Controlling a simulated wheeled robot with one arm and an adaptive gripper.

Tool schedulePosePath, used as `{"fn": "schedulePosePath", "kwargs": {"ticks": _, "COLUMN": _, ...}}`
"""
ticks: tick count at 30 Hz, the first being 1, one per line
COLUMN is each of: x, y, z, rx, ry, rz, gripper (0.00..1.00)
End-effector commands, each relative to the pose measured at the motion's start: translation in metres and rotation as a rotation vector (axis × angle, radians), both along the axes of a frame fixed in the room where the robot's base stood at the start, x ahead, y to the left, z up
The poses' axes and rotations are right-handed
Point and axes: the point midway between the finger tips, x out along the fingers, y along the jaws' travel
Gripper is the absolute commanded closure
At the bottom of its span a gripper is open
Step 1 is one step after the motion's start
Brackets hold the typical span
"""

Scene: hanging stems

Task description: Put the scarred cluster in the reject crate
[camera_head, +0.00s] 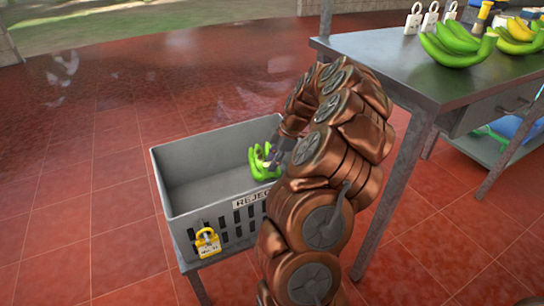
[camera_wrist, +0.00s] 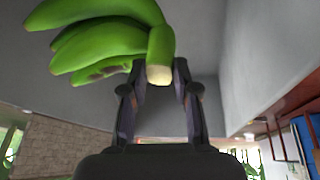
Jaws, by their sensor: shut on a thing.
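A green banana cluster (camera_head: 263,163) is inside the grey crate marked REJECT (camera_head: 189,207), near its right end. In the wrist view the cluster (camera_wrist: 110,38) hangs off to the left, with a dark scar on a lower finger and its pale cut stem end between my fingertips. My gripper (camera_wrist: 162,80) is shut on that stem end. In the head view my gripper (camera_head: 277,150) reaches down into the crate from the right, partly hidden by my arm. Whether the cluster touches the crate floor I cannot tell.
A yellow padlock-shaped tag (camera_head: 208,242) hangs on the crate's front. A metal table (camera_head: 380,60) at the right holds another green cluster (camera_head: 456,45), a yellower cluster (camera_head: 520,36) and white padlock-shaped tags (camera_head: 430,18). The crate's left part is empty. Red tiled floor is open at the left.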

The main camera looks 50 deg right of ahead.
Motion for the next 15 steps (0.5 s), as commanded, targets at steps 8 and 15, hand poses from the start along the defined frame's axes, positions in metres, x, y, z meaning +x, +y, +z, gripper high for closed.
{"fn": "schedulePosePath", "kwargs": {"ticks": 8, "x": 0.0, "y": -0.001, "z": -0.023, "rx": -0.001, "ry": -0.001, "rz": -0.002, "gripper": 1.0}}
{"fn": "schedulePosePath", "kwargs": {"ticks": 15, "x": 0.0, "y": -0.001, "z": -0.045, "rx": -0.003, "ry": -0.004, "rz": -0.002, "gripper": 1.0}}
